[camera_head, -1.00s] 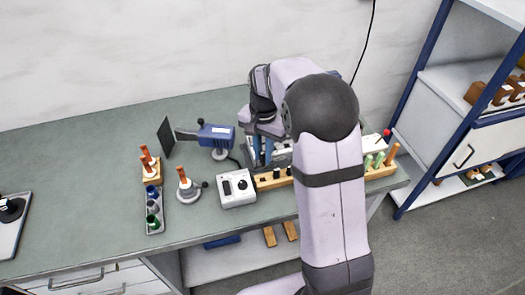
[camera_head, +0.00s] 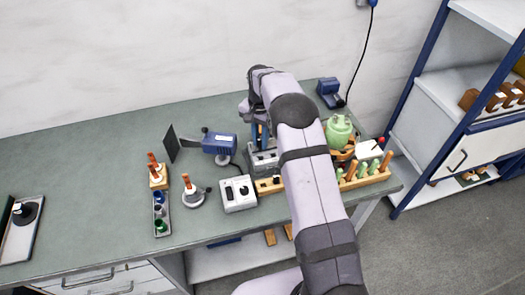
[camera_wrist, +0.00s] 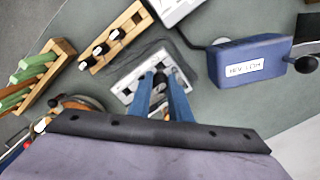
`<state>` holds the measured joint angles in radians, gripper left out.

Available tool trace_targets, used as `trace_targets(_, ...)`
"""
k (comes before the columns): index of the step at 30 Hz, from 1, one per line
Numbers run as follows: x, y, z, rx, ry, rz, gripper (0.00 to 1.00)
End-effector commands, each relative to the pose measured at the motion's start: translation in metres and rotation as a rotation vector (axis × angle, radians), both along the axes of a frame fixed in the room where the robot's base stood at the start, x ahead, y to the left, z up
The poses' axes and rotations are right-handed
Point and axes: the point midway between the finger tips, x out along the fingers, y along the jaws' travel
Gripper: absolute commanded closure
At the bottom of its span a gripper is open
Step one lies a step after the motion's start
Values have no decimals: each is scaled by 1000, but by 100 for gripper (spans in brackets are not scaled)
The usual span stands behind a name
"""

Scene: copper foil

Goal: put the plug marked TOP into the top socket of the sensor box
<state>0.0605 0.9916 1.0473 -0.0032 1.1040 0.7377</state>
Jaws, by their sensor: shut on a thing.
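My gripper (camera_wrist: 166,95) has two blue fingers pointing down at a grey box with a pale top (camera_wrist: 183,75), which seems to be the sensor box. In the head view the fingers (camera_head: 260,135) stand over this grey box (camera_head: 262,160), partly behind my arm. The fingers are shut on a small dark piece (camera_wrist: 160,77), apparently a plug; its marking is not readable. The fingers hide much of the box top, so I cannot tell whether the plug sits in a socket. Several black plugs with pale bands stand in a wooden rack (camera_wrist: 133,17) beside the box.
A labelled blue instrument (camera_wrist: 270,47) stands on the other side of the box. A white box with black knobs (camera_head: 239,207) is in front. A wooden rack of green and orange handles (camera_wrist: 62,47) and a green jar (camera_head: 338,130) are near.

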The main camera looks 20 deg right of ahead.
Motion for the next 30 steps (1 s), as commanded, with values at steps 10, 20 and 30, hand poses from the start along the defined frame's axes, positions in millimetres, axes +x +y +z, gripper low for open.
trace_targets(10, 2, 0, 9, -1, 1, 12, 100)
trace_targets(20, 2, 0, 0, -1, 2, 13, 100)
trace_targets(30, 2, 0, -25, -1, 3, 13, 100)
